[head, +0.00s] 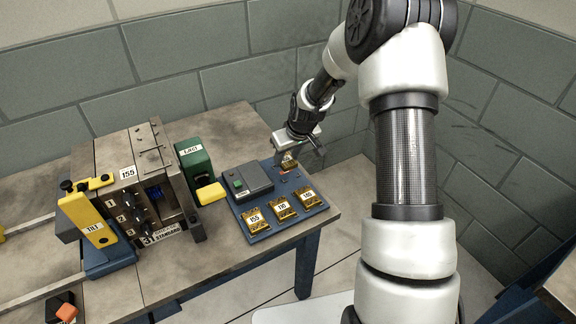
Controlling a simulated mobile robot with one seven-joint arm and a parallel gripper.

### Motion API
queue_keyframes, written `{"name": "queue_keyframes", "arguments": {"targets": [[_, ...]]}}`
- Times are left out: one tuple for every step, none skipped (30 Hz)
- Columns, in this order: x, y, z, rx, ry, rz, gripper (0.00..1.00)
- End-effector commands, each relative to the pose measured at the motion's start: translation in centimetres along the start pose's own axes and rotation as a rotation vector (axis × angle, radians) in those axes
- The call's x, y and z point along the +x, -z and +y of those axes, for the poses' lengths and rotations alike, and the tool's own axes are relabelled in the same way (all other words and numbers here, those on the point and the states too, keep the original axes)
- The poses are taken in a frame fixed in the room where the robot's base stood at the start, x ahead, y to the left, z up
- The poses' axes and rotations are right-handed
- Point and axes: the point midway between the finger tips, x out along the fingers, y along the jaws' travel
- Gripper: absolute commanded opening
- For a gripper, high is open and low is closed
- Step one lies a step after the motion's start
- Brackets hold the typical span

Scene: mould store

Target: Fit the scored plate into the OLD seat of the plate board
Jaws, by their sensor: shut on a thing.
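The plate board (318,209) is a blue panel at the right end of the table. Three brass plates sit along its front, labelled 155 (254,218), 110 (282,208) and what looks like 180 (307,198). My gripper (290,163) is over the board's back right part, shut on a small brass piece (289,164), likely the scored plate. Its score marks are too small to see. I cannot tell whether the held plate touches the board. The OLD seat's label is not readable, and the gripper covers part of that area.
A dark grey box with a green button (247,181) sits on the board's left rear. Left of it stand a green block (193,160) with a yellow lever (210,194) and a metal mould (150,190) labelled 155. A block wall rises close behind.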

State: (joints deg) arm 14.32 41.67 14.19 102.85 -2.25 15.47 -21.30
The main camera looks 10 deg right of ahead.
Motion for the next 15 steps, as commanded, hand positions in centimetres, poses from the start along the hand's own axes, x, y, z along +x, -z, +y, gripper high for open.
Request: {"name": "queue_keyframes", "arguments": {"targets": [[0.6,-0.2,0.0,0.0,0.0,0.0,0.02],[0.9,-0.4,0.0,0.0,0.0,0.0,0.02],[1.5,-0.6,0.0,0.0,0.001,-0.001,0.02],[2.0,-0.8,0.0,0.0,0.001,-0.001,0.02],[2.3,-1.0,0.0,0.0,0.001,-0.001,0.02],[2.7,-1.1,0.0,-0.001,0.0,-0.001,0.02],[3.0,-1.2,0.0,-0.001,0.0,0.0,0.02],[3.0,-1.2,0.0,-0.001,-0.001,0.001,0.02],[3.0,-1.2,0.0,-0.001,-0.001,0.002,0.02],[3.0,-1.2,0.0,-0.001,-0.001,0.002,0.02],[3.0,-1.1,0.0,-0.001,-0.001,0.002,0.02],[3.0,-1.1,0.0,-0.001,-0.001,0.002,0.02],[3.0,-1.2,0.0,-0.001,-0.001,0.002,0.02],[3.0,-1.2,0.0,-0.001,-0.001,0.002,0.02],[3.0,-1.2,0.0,-0.001,-0.001,0.002,0.02]]}}
